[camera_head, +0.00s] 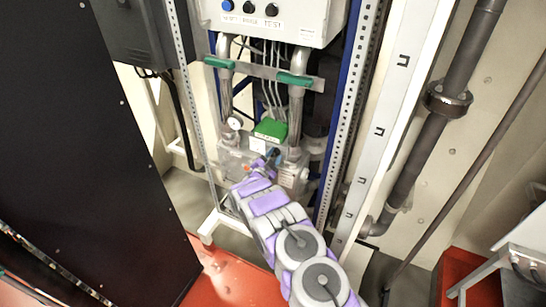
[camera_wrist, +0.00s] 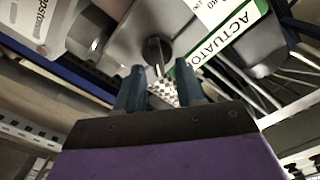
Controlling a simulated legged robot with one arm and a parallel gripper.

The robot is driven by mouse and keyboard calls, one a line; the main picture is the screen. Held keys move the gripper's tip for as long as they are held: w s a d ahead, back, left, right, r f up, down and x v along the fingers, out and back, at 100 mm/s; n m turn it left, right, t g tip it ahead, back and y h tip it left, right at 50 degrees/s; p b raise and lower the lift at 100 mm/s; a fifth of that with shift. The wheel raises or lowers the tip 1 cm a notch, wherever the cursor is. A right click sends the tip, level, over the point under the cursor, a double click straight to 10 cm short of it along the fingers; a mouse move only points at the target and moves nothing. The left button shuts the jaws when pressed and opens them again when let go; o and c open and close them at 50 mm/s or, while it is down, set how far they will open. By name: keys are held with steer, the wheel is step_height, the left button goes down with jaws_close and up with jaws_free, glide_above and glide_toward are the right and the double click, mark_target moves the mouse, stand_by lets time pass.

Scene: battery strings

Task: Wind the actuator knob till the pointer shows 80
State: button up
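A dark round knob (camera_wrist: 157,48) with a lighter line on it sits on a grey housing, beside a white and green label (camera_wrist: 232,38) reading "ACTUATO". My gripper's two dark blue fingers (camera_wrist: 159,72) stand apart just in front of the knob, one towards each side. A small chequered, light piece (camera_wrist: 163,93) shows between the fingers; I cannot tell what it belongs to. No scale or pointer reading is legible. In the head view my gripper (camera_head: 268,160) is at the grey valve unit (camera_head: 236,158), and my arm hides part of it.
A white round gauge (camera_head: 235,123) and a green-topped box (camera_head: 270,129) are close to my gripper. Pipes with green handles (camera_head: 295,79) run above, under a control box (camera_head: 272,24). A black cabinet (camera_head: 80,150) stands left; a dark pipe (camera_head: 430,130) runs at right.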

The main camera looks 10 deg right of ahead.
steer(key=p+v, duration=0.2)
steer(key=v, duration=1.5)
steer(key=shift+a, duration=0.2)
steer(key=w+a+r+n+g+y, duration=0.1)
steer(key=w+r+n+y, duration=0.1)
steer(key=r+y, duration=0.25)
steer(key=w+a+r+n+g+y, duration=0.1)
steer(key=w+a+r+n+y, duration=0.15)
steer(key=r, duration=0.35)
steer(key=s+r+n+g+y+b, duration=0.1)
steer(key=s+r+n+g+y, duration=0.35)
steer(key=s+r, duration=0.5)
steer(key=s+d+r+n+g, duration=0.1)
steer(key=s+d+n+g, duration=0.1)
steer(key=s, duration=1.3)
steer(key=s+d+r+n+g, duration=0.2)
steer(key=s+d+g, duration=0.2)
steer(key=s, duration=1.1)
steer(key=s+d+r+n+g+b, duration=0.1)
steer(key=s+d+g, duration=0.3)
steer(key=s, duration=1.2)
steer(key=d+r+h, duration=0.1)
steer(key=d, duration=0.2)
steer(key=shift+d+r+n, duration=0.2)
steer(key=shift+d+n, duration=0.05)
steer(key=shift+n, duration=0.15)
